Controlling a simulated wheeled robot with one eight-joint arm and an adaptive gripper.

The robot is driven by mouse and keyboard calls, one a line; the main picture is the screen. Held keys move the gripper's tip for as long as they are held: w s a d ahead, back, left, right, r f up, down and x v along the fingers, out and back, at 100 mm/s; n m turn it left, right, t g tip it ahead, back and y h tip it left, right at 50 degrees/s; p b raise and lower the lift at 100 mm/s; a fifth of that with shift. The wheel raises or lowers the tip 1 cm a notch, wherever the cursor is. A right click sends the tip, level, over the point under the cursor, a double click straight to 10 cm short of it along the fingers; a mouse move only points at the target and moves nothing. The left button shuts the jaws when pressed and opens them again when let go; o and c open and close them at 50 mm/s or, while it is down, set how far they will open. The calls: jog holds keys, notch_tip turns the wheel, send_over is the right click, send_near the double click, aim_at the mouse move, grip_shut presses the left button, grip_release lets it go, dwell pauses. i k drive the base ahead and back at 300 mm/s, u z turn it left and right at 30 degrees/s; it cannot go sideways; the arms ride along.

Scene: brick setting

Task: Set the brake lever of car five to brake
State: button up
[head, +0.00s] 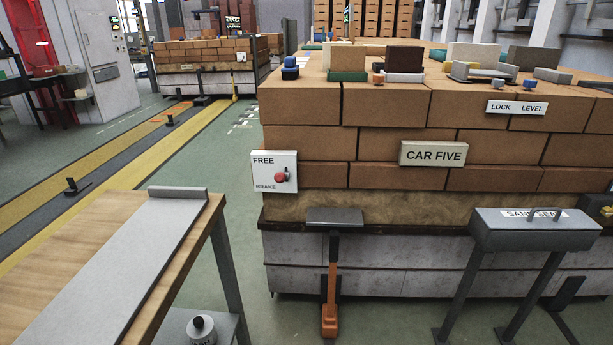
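Car five is a stack of brown brick blocks on a pale base, with a tan sign (433,153) reading "CAR FIVE" on its front. At its left front corner is a white panel (262,164) with "FREE" at the top and "BRAKE" at the bottom. A red lever knob (281,176) sits on the panel's right side, between the two words and slightly nearer "BRAKE". I cannot tell its exact setting. My gripper is not in view.
A wooden table (100,235) with a grey strip stands at the left front. An orange-handled tool (330,300) stands before the car. A grey box on legs (535,230) is at right. Loose blocks lie on the car's top. Green floor is open between table and car.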

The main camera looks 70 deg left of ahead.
aim_at(280, 178)
jog(key=u, duration=3.2)
